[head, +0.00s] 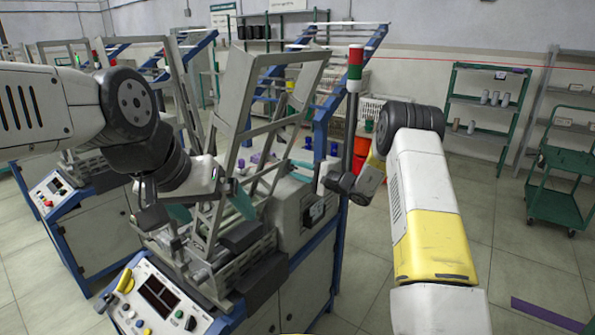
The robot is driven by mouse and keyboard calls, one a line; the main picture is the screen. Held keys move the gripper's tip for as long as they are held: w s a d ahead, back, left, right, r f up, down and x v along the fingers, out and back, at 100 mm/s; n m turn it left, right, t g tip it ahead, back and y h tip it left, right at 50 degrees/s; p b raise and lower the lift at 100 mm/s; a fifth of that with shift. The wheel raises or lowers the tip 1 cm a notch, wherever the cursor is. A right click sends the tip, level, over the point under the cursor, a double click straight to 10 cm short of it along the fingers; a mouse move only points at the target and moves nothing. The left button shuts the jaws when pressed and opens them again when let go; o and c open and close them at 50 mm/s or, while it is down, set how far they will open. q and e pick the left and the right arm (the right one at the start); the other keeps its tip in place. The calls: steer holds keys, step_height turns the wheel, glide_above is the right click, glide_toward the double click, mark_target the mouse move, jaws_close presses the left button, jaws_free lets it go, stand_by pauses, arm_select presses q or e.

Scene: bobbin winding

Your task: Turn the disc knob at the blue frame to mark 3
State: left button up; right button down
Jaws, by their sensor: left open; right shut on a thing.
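The winding machine stands in the middle on a blue-framed cabinet (335,262). My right gripper (328,181) reaches in from the right to the right side of the machine, beside the dark upright post. It is shut on a small dark thing at the blue frame that I take for the disc knob; the gripper hides most of it. Its marks and pointer cannot be read from here. My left gripper (148,203) is open, over the left part of the machine, apart from the right one.
A tilted grey metal frame (240,100) rises between my arms. A red and green signal lamp (355,68) tops the post. A green cart (560,185) and shelf (485,110) stand right; floor there is mostly clear.

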steer(key=m, duration=0.5)
steer(key=shift+d+m, duration=0.1)
steer(key=shift+m, duration=0.2)
steer(key=m, duration=1.5)
steer(key=shift+m, duration=0.3)
steer(key=c, duration=1.1)
jaws_free()
